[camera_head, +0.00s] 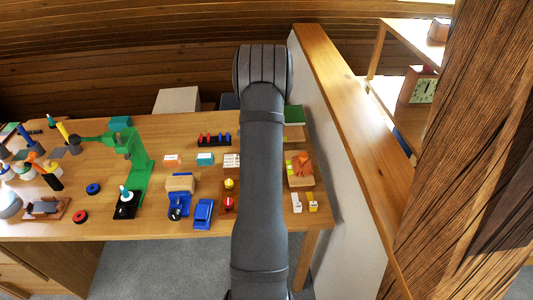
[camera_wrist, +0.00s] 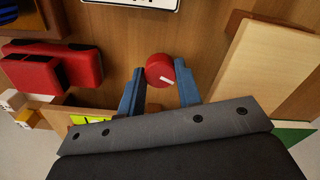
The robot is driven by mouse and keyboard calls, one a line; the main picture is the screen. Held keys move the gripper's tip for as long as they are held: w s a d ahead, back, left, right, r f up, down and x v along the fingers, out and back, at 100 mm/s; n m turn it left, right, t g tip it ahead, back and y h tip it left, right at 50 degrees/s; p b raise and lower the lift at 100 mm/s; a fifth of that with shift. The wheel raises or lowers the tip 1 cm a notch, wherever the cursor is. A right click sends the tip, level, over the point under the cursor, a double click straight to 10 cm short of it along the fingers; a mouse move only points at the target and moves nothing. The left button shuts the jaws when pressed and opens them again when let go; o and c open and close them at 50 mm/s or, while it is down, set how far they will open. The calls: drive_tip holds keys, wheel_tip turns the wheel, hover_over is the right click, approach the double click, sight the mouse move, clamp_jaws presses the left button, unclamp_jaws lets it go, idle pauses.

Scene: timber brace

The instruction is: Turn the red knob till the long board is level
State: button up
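In the wrist view a round red knob (camera_wrist: 160,69) with a white mark on its face is between the blue fingertips of my gripper (camera_wrist: 160,72). The fingers stand about a knob's width apart, one on each side of it. Whether they touch it I cannot tell. In the head view my arm hides my gripper, and I cannot make out this knob there.
Red blocks (camera_wrist: 60,72) lie left of my gripper, and a white sign (camera_wrist: 130,2) is above. In the head view the workbench (camera_head: 130,228) carries a green stand (camera_head: 136,160), a blue vise (camera_head: 178,205) and small items. A partition (camera_head: 345,130) borders its right side.

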drive_tip(key=shift+c, duration=1.4)
drive_tip(key=n, duration=0.7)
drive_tip(key=shift+n, duration=0.3)
drive_tip(key=n, duration=0.4)
drive_tip(key=shift+d, duration=0.1)
drive_tip(key=shift+n, duration=2)
drive_tip(key=shift+r, duration=0.1)
